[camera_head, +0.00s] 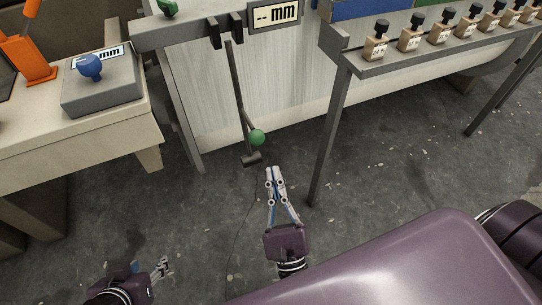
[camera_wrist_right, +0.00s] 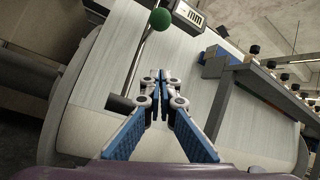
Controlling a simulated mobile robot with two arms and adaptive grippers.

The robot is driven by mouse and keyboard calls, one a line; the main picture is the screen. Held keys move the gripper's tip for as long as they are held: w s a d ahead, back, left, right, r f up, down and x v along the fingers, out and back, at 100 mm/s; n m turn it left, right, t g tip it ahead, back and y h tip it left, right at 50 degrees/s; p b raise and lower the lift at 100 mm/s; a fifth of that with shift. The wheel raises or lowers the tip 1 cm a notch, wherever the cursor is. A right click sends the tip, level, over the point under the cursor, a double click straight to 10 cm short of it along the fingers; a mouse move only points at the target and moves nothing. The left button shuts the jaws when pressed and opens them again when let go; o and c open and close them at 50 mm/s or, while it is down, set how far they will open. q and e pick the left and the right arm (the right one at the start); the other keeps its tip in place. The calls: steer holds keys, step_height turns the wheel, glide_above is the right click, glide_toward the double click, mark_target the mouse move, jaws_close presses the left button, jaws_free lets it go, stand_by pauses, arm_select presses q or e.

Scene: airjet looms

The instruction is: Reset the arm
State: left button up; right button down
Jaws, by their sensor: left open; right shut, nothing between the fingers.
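My right gripper (camera_head: 274,174) is shut and empty in the head view, in front of the loom and just below a green ball knob (camera_head: 257,137). My left gripper (camera_head: 163,268) is open and empty at the lower left, over the floor.
A grey rack (camera_head: 372,68) with several small bottles stands at the right on thin legs. A grey box with a blue knob (camera_head: 90,66) sits on the beige table (camera_head: 35,140) at left. A display reading "-- mm" (camera_head: 275,15) is on the beam. The grey floor between is clear.

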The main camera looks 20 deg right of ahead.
arm_select(q)
steer(key=shift+w+d+r, duration=0.1)
steer(key=shift+w+r, duration=0.05)
steer(key=shift+w, duration=0.2)
arm_select(e)
steer(key=shift+s+a+f, duration=0.1)
steer(key=shift+s+f, duration=0.3)
steer(key=shift+s, duration=0.2)
